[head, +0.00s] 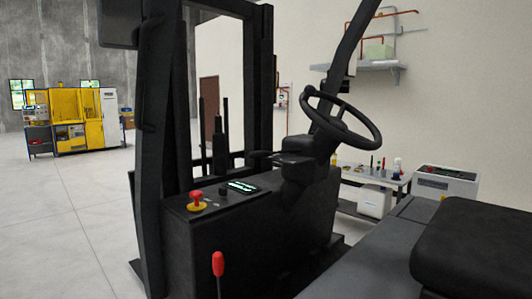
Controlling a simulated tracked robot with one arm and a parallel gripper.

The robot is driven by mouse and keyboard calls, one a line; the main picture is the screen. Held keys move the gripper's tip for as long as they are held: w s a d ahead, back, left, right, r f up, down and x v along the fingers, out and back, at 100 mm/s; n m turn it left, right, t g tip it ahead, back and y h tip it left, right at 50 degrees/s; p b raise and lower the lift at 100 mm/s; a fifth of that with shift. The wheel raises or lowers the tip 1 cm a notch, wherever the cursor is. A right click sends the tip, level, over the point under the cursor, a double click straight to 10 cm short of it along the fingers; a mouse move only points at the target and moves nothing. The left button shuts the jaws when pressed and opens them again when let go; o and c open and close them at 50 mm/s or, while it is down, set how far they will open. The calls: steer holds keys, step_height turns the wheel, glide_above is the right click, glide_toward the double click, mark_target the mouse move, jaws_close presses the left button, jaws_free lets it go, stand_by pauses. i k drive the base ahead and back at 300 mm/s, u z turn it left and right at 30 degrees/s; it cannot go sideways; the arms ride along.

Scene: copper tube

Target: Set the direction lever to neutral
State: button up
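A dark forklift fills the middle of the head view. Its black steering wheel (342,118) stands on a dark steering column (298,165). A small black lever (260,154) sticks out to the left of the column; it may be the direction lever, and I cannot tell its setting. A lever with a red knob (218,264) rises from the bottom of the view, its lower end cut off. My gripper is not in view.
A red mushroom button (197,197) and a lit display (242,185) sit on the dark console. A black seat (475,245) is at right. The mast (165,130) stands at left. Behind are a workbench (375,176) and a yellow machine (75,120). Open floor (55,220) lies left.

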mark_target(258, 154)
steer(key=k, duration=0.5)
steer(key=u, duration=0.6)
steer(key=i, duration=2.2)
steer(key=z, duration=0.6)
